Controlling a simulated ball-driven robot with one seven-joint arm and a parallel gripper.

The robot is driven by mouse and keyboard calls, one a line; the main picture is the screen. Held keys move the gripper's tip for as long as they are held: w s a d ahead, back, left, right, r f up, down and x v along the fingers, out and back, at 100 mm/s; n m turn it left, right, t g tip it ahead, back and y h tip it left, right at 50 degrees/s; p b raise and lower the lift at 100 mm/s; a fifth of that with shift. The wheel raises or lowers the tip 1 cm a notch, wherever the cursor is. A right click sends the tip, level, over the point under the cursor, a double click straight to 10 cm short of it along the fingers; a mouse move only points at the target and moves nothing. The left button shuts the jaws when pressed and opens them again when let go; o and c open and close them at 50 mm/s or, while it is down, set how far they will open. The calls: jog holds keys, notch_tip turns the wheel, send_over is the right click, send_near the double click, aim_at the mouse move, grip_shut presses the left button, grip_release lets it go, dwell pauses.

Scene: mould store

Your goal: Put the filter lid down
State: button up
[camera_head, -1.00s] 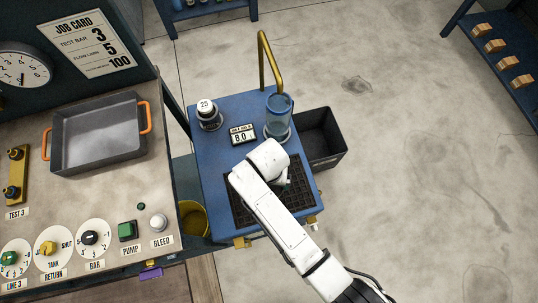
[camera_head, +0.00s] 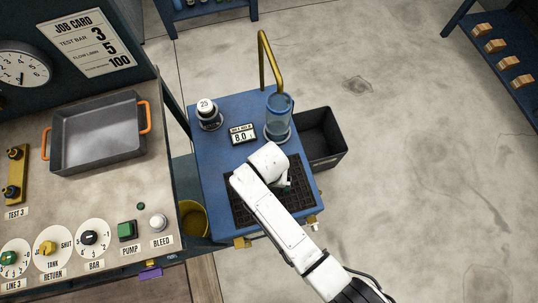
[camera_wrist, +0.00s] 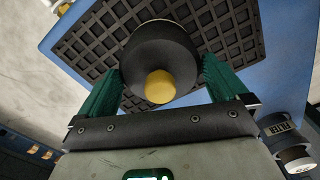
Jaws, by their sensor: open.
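The filter lid (camera_wrist: 160,52) is a dark round piece with a yellow knob facing the wrist camera. In the wrist view it lies between the two green fingers of my gripper (camera_wrist: 160,78), against the black grid mat (camera_wrist: 235,28). My gripper is open, with its fingers on either side of the lid. I cannot tell whether they touch it. In the head view my gripper (camera_head: 285,184) is over the grid mat (camera_head: 243,212) at the front of the blue table, and my wrist hides the lid.
A dark bin (camera_head: 325,143) is on the right. The control bench (camera_head: 100,200) is on the left.

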notch_tip(320, 180, up, 11)
jog(key=shift+r+p, duration=0.2)
jog(key=shift+p, duration=0.15)
jog(key=shift+d, duration=0.1)
jog(key=s+d, duration=0.4)
jog(key=d, duration=1.2)
jog(key=s+d+r+t, duration=0.1)
jog(key=s+d+r, duration=0.3)
jog(key=s+d, duration=0.6)
jog(key=shift+s+d+r+n, duration=0.2)
jog(key=shift+s+d+n, duration=0.15)
jog(key=shift+d, duration=0.2)
